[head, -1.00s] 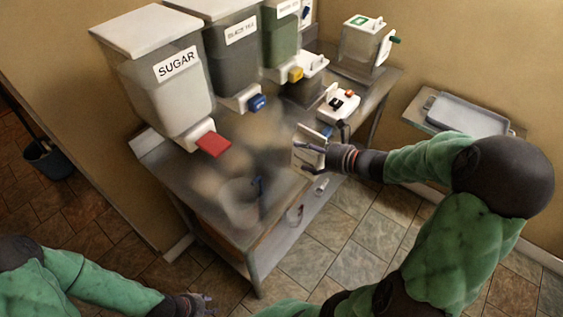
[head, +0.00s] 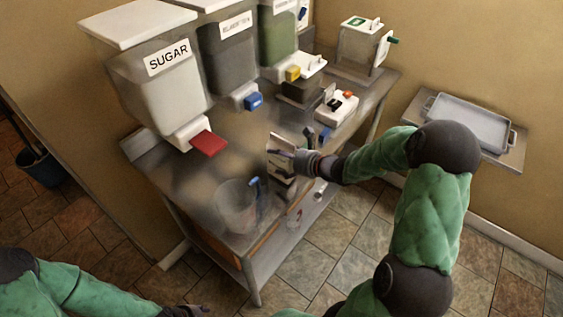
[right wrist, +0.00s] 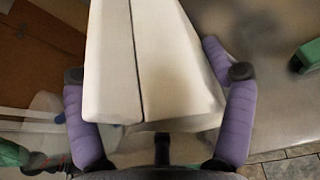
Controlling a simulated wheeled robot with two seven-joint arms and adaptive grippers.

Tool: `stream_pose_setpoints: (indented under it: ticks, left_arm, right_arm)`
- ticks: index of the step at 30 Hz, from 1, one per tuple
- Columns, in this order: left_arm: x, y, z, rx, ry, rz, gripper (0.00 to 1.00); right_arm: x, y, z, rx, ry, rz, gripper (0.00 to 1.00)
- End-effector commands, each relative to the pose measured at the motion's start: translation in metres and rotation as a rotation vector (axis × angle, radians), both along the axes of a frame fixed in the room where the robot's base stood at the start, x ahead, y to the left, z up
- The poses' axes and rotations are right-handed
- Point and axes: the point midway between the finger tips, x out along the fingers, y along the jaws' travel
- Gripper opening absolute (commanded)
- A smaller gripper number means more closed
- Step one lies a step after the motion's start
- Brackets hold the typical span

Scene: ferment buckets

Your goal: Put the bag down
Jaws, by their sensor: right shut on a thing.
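The bag (head: 282,150), a pale box-shaped pack, is in my right gripper (head: 292,160) at the table's right side. In the right wrist view the bag (right wrist: 150,65) fills the middle, with a dark seam down it. The purple fingers of my right gripper (right wrist: 160,115) stand on both sides of it. The steel table (head: 180,182) lies behind and left of the bag; I cannot tell whether the bag touches it. My left gripper (head: 195,310) is low at the bottom edge, small and partly cut off.
A clear bucket (head: 235,207) stands on the table's front corner, left of the bag. A white scale-like device (head: 338,107) is behind the bag. The sugar dispenser (head: 165,85) and other dispensers line the back. Bare steel lies below them. A grey tray (head: 468,122) is at right.

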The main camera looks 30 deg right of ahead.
Motion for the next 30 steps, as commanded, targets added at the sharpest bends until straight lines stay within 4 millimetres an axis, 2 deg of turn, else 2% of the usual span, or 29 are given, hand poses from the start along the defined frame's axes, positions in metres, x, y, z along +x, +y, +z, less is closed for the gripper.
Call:
stream_pose_setpoints:
  ticks: [3,14,15,16,17,30]
  left_arm:
    - [-0.0001,0.0000,-0.0057,0.000,0.000,0.000,0.40]
    - [-0.0001,-0.0001,-0.0078,0.000,0.000,0.000,0.40]
    - [-0.0001,0.0000,-0.0077,0.000,0.000,0.000,0.40]
    - [-0.0002,-0.0001,-0.0072,0.000,0.000,0.000,0.40]
    - [-0.0002,0.0000,-0.0071,0.000,0.000,0.000,0.40]
    - [-0.0001,0.0000,-0.0041,0.000,0.000,0.000,0.40]
  right_arm:
    - [0.0006,-0.0007,-0.0096,-0.002,-0.004,0.000,0.27]
    - [0.0005,-0.0007,-0.0120,-0.002,-0.005,0.000,0.27]
    - [-0.0001,-0.0003,-0.0132,-0.001,-0.002,0.001,0.88]
    - [-0.0001,-0.0003,-0.0126,-0.001,-0.002,0.001,0.97]
    - [-0.0001,-0.0004,-0.0125,-0.001,-0.002,0.001,1.00]
    - [-0.0001,-0.0003,-0.0093,0.000,-0.001,0.000,1.00]
